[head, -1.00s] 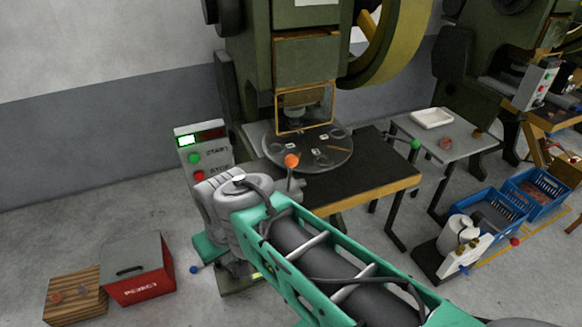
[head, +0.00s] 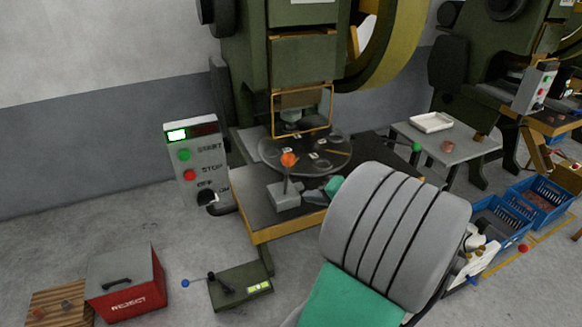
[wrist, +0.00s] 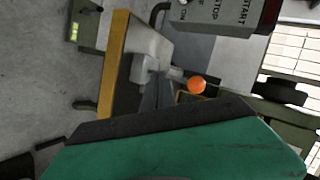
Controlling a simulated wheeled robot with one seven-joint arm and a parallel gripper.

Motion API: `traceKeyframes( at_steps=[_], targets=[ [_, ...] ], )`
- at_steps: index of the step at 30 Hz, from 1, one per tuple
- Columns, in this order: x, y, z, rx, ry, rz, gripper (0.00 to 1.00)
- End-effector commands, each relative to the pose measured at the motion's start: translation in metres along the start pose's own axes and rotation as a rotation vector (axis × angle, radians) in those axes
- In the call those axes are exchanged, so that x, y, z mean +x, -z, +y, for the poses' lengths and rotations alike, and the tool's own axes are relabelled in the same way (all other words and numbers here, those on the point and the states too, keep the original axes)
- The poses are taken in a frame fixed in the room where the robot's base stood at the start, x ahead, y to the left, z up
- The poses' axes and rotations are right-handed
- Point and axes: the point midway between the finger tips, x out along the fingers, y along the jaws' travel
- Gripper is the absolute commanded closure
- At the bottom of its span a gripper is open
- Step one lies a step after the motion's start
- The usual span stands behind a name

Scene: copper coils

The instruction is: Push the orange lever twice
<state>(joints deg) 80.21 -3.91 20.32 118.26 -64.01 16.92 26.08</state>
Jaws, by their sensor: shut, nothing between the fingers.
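The orange lever (head: 288,160) has a ball knob on a thin stem. It rises from a grey base on the dark press table (head: 258,212), in front of the round plate. The stem looks roughly upright in the head view. The orange knob also shows in the wrist view (wrist: 196,86), with its grey base to the left. My gripper (head: 316,196) is shut and empty, low and just right of the lever's base. My arm partly hides it, and I cannot tell whether it touches the lever.
The control box (head: 198,165) with green and red buttons stands left of the table. A blue-knobbed lever (head: 186,283) is on a floor box in front. A green knob (head: 417,147) is at the right. The red reject box (head: 125,285) stands on the floor at the left.

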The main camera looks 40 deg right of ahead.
Motion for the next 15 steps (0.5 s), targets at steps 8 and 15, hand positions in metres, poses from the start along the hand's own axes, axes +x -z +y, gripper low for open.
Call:
traceKeyframes(
  at_steps=[8, 15],
  targets=[
    [0.009, 0.005, -0.006, -0.004, -0.001, -0.003, 1.00],
    [0.033, 0.023, -0.024, -0.004, -0.002, -0.004, 1.00]
  ],
)
